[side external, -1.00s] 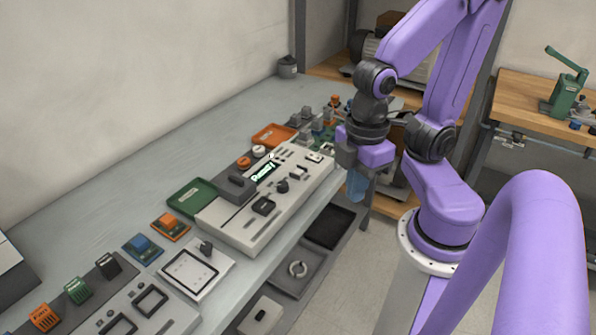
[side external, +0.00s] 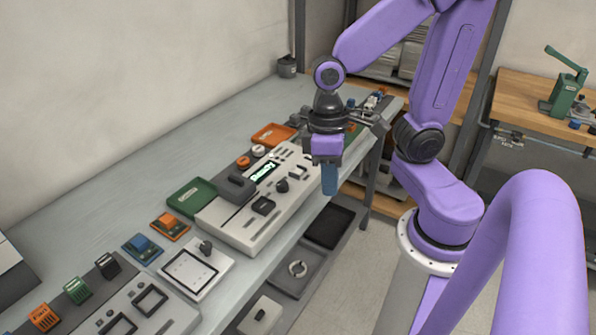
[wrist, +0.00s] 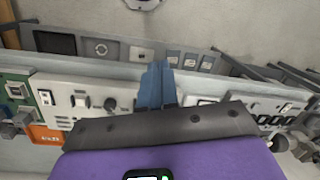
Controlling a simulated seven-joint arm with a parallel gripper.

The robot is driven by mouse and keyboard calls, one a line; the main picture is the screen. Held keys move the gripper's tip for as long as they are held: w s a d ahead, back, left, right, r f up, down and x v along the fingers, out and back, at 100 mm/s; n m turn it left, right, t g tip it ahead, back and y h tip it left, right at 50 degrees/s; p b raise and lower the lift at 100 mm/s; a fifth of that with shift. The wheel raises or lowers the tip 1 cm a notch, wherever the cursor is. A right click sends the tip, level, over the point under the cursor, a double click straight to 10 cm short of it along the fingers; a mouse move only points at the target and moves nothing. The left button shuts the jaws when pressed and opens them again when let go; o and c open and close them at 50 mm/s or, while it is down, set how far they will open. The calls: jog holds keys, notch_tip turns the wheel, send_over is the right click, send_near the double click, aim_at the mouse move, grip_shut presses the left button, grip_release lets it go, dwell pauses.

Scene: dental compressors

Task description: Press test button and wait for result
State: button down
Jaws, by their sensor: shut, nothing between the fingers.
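The test unit (side external: 240,228) is a long pale box on the grey bench, with a small lit green display (side external: 263,172), a dark round knob (side external: 282,186) and several slots and small controls. The display's text is small and seems to read "Ready". I cannot tell which control is the test button. My gripper (side external: 329,192) points down with blue fingers, shut and empty, near the unit's right end at the bench's front edge. No contact is visible.
A green tray (side external: 192,197) and an orange tray (side external: 273,134) lie beside the unit. Orange and blue blocks (side external: 141,243) and a white panel (side external: 196,270) are at the left. Dark trays (side external: 328,226) sit on a lower shelf.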

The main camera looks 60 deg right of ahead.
jog(key=w+d+f+m+y, duration=0.15)
jog(key=w+m+y, duration=0.25)
jog(key=w+m, duration=1.05)
jog(key=m+t, duration=0.9)
jog(key=m, duration=1.9)
send_over(302, 171)
jog(key=shift+w+d+f, duration=0.1)
jog(key=shift+f, duration=0.3)
jog(key=shift+f, duration=4.45)
jog(key=shift+f, duration=0.15)
